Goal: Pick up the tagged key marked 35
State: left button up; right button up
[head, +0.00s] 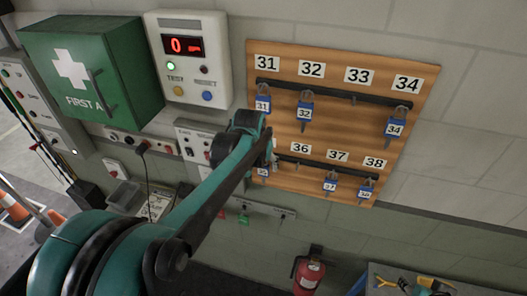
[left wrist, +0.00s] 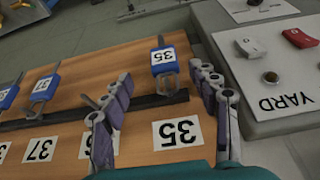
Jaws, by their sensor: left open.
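The blue tagged key marked 35 (left wrist: 163,62) hangs on the lower rail of the wooden key board, upside down in the left wrist view. Its 35 label (left wrist: 178,132) is on the board beside it. In the head view only a small part of the tag (head: 263,172) shows below my gripper. My left gripper (left wrist: 160,78) is open, one finger on each side of the key's place in the wrist view; I see no contact. In the head view it (head: 270,152) is at the board's left edge and hides the 35 label. My right gripper is not in view.
Tagged keys 37 (head: 330,184) and 38 (head: 365,190) hang along the lower rail. Keys 31, 32 and 34 (head: 394,128) hang on the upper rail. A grey YARD control box (left wrist: 272,62) stands close beside key 35. A fire extinguisher (head: 308,274) is below the board.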

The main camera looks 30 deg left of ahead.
aim_at(263, 166)
pick_arm(q)
jog(key=shift+w+a+r, duration=0.15)
jog(key=shift+a+r, duration=0.15)
jog(key=shift+r, duration=0.2)
jog(key=p+x, duration=0.1)
jog(key=x, duration=0.5)
jog(key=shift+w+a+f+p, duration=0.15)
jog(key=shift+w+f+p, duration=0.15)
jog(key=shift+f+p, duration=0.1)
jog(key=shift+w+f, duration=0.2)
jog(key=shift+f, duration=0.3)
jog(key=shift+r, duration=0.1)
jog(key=c, duration=1.2)
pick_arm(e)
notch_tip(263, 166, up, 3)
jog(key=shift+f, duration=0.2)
